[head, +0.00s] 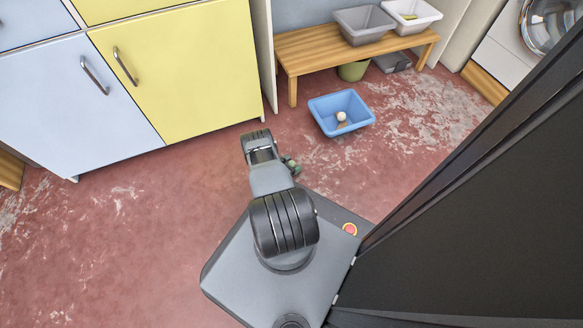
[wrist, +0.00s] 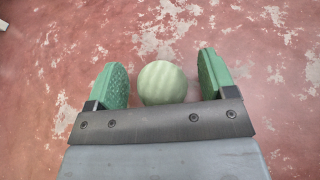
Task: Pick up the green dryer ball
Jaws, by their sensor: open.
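The green dryer ball (wrist: 162,83) is pale green and round, with faint stripes. It shows in the wrist view between the two green fingers of my gripper (wrist: 162,76). My gripper is open, with one finger on each side of the ball and a small gap showing on both sides. The red floor lies behind the ball; its exact height above the floor is hard to tell.
A blue bin (head: 322,118) with a cream ball (head: 341,117) in it stands on the floor beyond my gripper. Behind it is a wooden bench (head: 310,54) with a grey bin (head: 362,29) and a white bin (head: 425,16). Yellow and blue cabinets stand left. The left floor is clear.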

